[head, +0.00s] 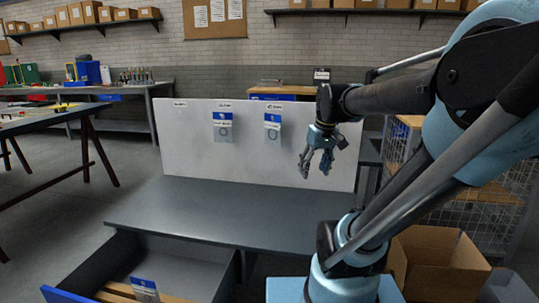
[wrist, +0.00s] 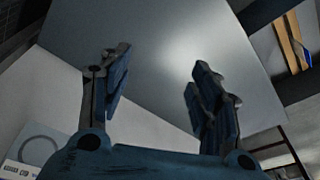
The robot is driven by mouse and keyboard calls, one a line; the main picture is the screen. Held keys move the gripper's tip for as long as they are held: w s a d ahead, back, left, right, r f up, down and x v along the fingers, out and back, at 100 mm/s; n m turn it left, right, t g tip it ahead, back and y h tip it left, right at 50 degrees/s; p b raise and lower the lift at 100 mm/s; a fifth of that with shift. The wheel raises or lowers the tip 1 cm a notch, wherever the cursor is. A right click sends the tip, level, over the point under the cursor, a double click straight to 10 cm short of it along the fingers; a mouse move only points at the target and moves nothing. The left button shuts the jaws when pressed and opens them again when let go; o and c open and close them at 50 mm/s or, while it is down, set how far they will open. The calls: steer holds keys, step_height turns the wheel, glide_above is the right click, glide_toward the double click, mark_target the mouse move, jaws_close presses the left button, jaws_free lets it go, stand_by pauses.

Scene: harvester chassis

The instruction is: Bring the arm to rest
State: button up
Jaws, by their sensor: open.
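My gripper (head: 317,162) hangs open and empty above the right side of the grey table, in front of the white back panel, at the end of my raised arm. The wrist view shows both fingers (wrist: 157,90) spread apart with nothing between them and the bare grey tabletop (wrist: 165,50) beyond. My light blue and black arm comes in from the right of the head view.
The grey table (head: 215,210) is clear on top. The white panel (head: 190,150) holds two blue-and-white hanging packets (head: 223,127) (head: 272,127). An open drawer (head: 190,265) juts out at the front left. An open cardboard box (head: 435,260) stands at the lower right, beside a wire cage.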

steer(key=s+d+f+m+h, duration=0.1)
steer(key=s+d+f+m, duration=0.3)
steer(key=s+f, duration=0.7)
step_height(320, 180, down, 2)
steer(key=shift+s+f, duration=0.1)
steer(key=shift+s, duration=0.3)
steer(key=shift+w+f, duration=0.15)
steer(key=shift+w, duration=0.3)
